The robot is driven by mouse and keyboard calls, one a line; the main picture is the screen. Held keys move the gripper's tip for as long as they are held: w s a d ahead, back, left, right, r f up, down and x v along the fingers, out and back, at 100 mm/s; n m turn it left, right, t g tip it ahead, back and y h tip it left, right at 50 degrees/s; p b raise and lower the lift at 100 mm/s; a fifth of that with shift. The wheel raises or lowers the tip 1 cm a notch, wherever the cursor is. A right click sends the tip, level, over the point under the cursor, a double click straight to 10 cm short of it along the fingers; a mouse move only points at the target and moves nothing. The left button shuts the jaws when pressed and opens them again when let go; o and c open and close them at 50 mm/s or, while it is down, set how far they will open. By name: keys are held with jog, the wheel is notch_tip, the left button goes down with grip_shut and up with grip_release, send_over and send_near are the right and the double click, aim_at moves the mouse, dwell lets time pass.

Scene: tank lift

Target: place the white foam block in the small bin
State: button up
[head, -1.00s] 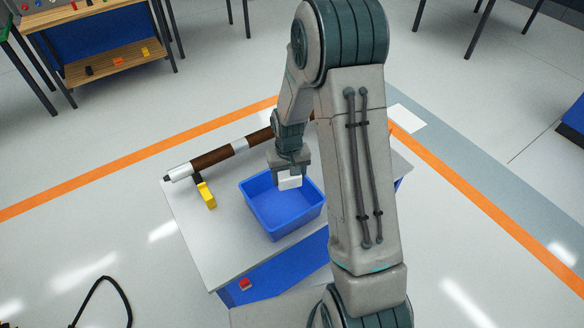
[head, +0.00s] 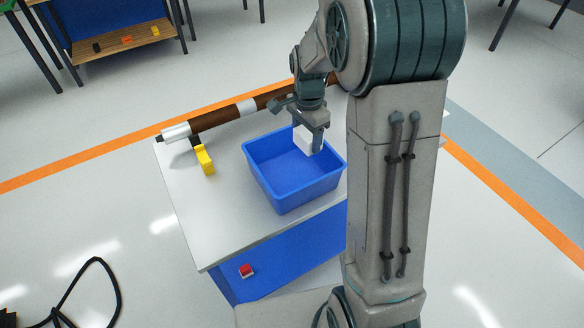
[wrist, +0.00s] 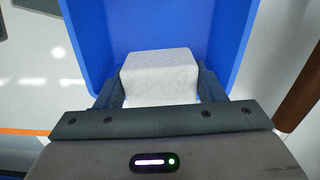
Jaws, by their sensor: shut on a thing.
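The white foam block (head: 304,138) is between the fingers of my gripper (head: 311,140), at the back right part of the small blue bin (head: 281,201). My gripper is shut on the block. In the wrist view the white block (wrist: 160,76) sits between the two dark fingers (wrist: 160,92), with the blue bin (wrist: 91,50) beyond and around it. The bin stands on a white-topped table. The bin looks empty apart from the block and fingertips at its opening. I cannot tell whether the block touches the bin floor.
A brown and white rod (head: 215,122) lies along the table's back edge behind the bin. A yellow object (head: 204,159) stands left of the bin. The white tabletop (head: 217,218) is clear at front left. A red button (head: 246,270) is on the table's blue front.

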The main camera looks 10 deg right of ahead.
aim_at(305, 172)
jog(key=shift+f+m+b, duration=0.3)
jog(key=shift+f+m, duration=0.05)
jog(key=shift+m, duration=0.15)
notch_tip(305, 172, down, 10)
jog(key=shift+s+r, duration=0.1)
jog(key=shift+r, duration=0.15)
jog(key=shift+f, duration=0.2)
jog(key=o, duration=1)
jog(key=shift+r, duration=0.1)
